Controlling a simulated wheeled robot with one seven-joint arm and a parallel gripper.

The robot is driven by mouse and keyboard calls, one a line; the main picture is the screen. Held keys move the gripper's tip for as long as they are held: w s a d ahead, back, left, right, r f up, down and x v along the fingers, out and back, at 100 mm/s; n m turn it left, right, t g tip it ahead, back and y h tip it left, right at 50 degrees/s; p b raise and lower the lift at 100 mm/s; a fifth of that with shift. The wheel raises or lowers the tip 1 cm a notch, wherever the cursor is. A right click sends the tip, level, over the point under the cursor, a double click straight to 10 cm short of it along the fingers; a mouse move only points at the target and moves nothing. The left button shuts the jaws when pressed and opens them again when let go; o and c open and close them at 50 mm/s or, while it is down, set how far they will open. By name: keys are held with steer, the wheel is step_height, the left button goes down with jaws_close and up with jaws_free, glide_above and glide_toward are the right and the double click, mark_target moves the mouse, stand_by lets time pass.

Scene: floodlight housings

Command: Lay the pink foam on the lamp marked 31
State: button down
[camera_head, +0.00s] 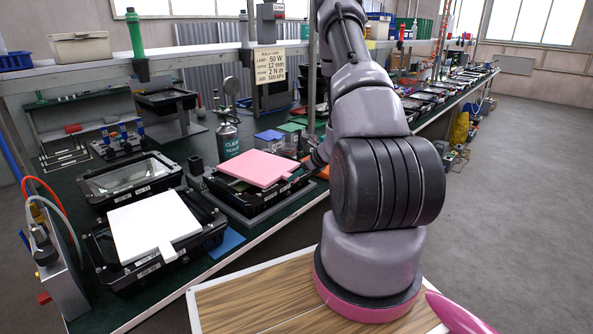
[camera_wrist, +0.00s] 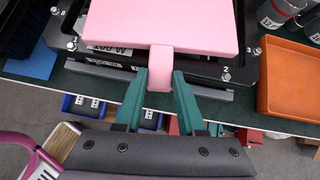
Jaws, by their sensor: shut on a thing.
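The pink foam (camera_head: 258,168) is a flat pad with a narrow tab, and it shows large in the wrist view (camera_wrist: 160,25). My gripper (camera_wrist: 160,78) has its green fingers shut on the tab. The foam is level over a black lamp housing (camera_head: 262,203) with numbered corner screws; a "100 W" label shows on the lamp in the wrist view (camera_wrist: 105,48). I cannot tell whether the foam touches the lamp or hovers just above it. No mark 31 is readable. In the head view my gripper is mostly hidden behind my arm.
A white foam (camera_head: 150,225) covers another lamp (camera_head: 205,238) at the front left. A bare glass lamp (camera_head: 130,178) stands behind it. An orange tray (camera_wrist: 290,85) is right of the pink foam's lamp. A spray can (camera_head: 228,138) and small coloured boxes stand behind.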

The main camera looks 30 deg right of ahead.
steer(key=shift+f, duration=0.3)
steer(key=shift+c, duration=2.1)
jaws_free()
